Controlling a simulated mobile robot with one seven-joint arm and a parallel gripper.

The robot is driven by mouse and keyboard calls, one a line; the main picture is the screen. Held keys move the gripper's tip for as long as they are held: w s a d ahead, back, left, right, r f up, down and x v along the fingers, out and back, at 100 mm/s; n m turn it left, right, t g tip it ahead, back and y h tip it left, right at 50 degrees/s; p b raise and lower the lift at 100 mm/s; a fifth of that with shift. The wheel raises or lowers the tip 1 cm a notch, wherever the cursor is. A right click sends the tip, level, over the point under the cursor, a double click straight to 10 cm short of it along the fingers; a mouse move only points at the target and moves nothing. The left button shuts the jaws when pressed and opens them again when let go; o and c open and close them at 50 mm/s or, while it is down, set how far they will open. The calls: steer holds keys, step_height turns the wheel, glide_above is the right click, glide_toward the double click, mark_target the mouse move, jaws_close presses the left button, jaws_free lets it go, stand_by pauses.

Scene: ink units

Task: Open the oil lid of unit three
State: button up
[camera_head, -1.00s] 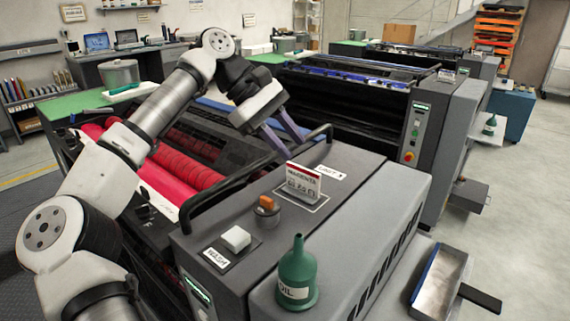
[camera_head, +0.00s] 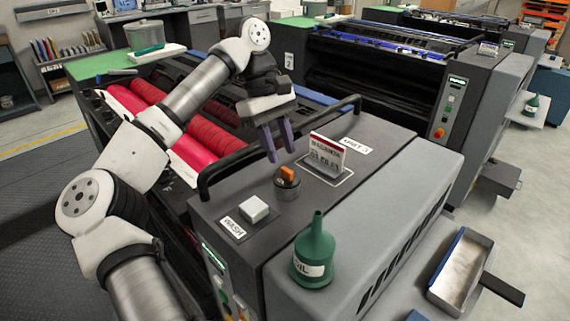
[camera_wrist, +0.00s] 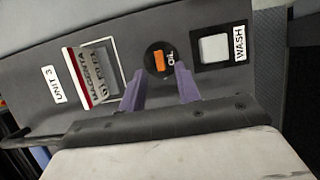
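The oil lid is a round dark knob with an orange grip (camera_head: 287,174) on top of unit three, between the white wash button (camera_head: 254,209) and the magenta card (camera_head: 327,155). In the wrist view the oil lid (camera_wrist: 160,59) lies just beyond the fingertips, with an "OIL" label on its dark disc. My gripper (camera_head: 280,157) points down above and slightly behind the lid, its two purple fingers apart with nothing between them. In the wrist view the open fingers (camera_wrist: 160,78) sit either side of the lid's near edge. The lid appears seated on its base.
A green oil can (camera_head: 314,256) stands on the unit's front cover. A black rail (camera_head: 230,160) runs along the unit's roller side, near my arm. A metal tray (camera_head: 461,272) sits at the right. A "UNIT 3" label (camera_wrist: 54,84) shows in the wrist view.

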mark_target(287, 169)
steer(key=shift+p+x, duration=0.3)
steer(key=shift+x, duration=1.8)
steer(key=shift+c, duration=0.3)
jaws_close()
